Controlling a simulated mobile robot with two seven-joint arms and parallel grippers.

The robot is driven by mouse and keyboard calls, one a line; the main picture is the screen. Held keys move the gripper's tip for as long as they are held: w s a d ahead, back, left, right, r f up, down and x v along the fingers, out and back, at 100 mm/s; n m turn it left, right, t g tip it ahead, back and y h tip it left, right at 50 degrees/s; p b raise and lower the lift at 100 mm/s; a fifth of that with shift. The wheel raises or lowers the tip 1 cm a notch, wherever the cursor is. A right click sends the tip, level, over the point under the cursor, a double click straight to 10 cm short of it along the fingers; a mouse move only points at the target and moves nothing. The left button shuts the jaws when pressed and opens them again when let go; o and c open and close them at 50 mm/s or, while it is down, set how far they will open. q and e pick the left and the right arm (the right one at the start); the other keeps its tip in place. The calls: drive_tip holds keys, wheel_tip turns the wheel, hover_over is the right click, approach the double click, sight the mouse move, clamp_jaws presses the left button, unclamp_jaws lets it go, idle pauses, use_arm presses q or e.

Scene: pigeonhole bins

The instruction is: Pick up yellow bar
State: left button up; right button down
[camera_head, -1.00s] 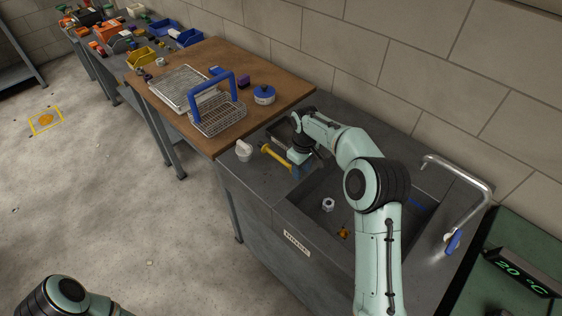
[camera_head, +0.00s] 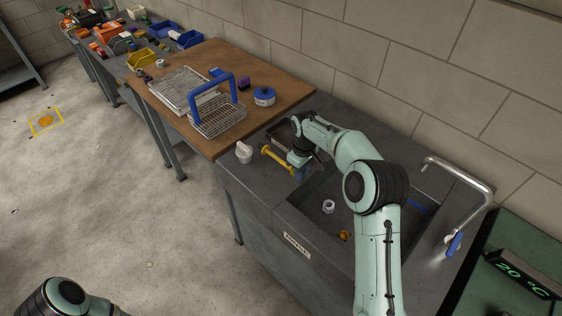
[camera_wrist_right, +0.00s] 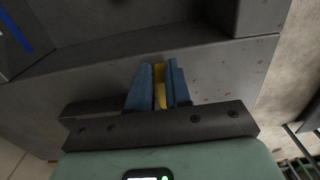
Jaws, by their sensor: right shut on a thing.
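The yellow bar (camera_head: 277,158) is above the grey counter, left of the sink, in the head view. Its far end has a pale tip and its near end reaches my right gripper (camera_head: 300,173). In the right wrist view the blue fingers of my right gripper (camera_wrist_right: 158,88) are shut on the yellow bar (camera_wrist_right: 160,90), which shows as a narrow strip between them. Most of the bar is hidden there by the fingers. Of my left arm only a part shows at the bottom left of the head view; its gripper is out of view.
The sink basin (camera_head: 310,203) lies just right of my right gripper, with a white nut (camera_head: 328,206) and an orange-brown piece (camera_head: 344,236) in it. A white cup-like item (camera_head: 244,153) stands left of the bar. A wire basket (camera_head: 217,117) stands on the wooden table behind.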

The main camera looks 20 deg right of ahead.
use_arm(q)
drive_tip(key=shift+w+r, duration=0.1)
use_arm(e)
drive_tip(key=shift+r+p, duration=0.65)
drive_tip(key=shift+r, duration=0.85)
drive_tip(key=shift+w+r+p, duration=0.1)
drive_tip(key=shift+r+p, duration=0.45)
drive_tip(key=shift+r, duration=1.65)
use_arm(q)
drive_tip(key=shift+t, duration=0.3)
drive_tip(key=w+r, duration=0.3)
drive_tip(key=shift+w, duration=0.2)
use_arm(e)
drive_tip(key=shift+r, duration=0.3)
